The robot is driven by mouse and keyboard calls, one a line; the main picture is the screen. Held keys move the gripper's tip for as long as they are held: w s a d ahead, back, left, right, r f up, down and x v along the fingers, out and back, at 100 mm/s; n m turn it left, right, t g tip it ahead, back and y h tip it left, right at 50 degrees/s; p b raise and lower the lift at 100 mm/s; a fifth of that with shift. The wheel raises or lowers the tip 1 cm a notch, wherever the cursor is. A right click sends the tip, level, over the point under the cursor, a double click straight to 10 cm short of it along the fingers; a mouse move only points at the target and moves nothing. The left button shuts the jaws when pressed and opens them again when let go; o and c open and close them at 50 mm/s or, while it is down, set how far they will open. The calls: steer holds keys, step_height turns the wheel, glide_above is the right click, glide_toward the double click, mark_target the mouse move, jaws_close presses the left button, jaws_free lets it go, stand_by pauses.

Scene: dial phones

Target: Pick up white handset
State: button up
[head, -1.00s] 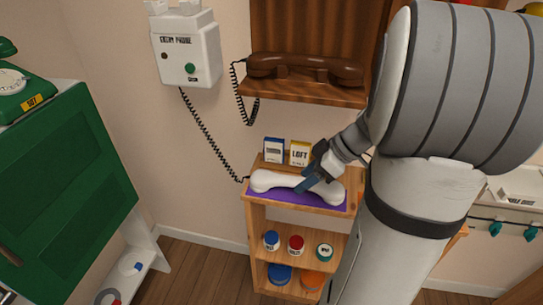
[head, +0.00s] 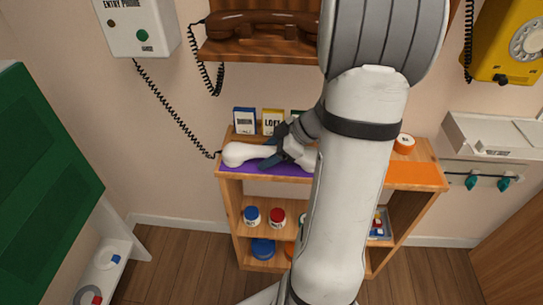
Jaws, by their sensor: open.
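The white handset (head: 238,154) lies on a purple mat (head: 226,167) on top of the small wooden shelf. A black coiled cord (head: 178,112) runs from its left end up to the white entry phone (head: 140,28) on the wall. My gripper (head: 268,158) is open, with its dark fingers at the middle of the handset. I cannot tell whether the fingers touch it. My gripper and arm hide the handset's right part.
Small blue and yellow boxes (head: 272,121) stand behind the handset. A brown handset (head: 262,22) rests on a wall shelf above. An orange mat (head: 418,176) lies to the right.

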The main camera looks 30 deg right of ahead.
steer(key=shift+c, duration=0.2)
jaws_close()
stand_by(0.5)
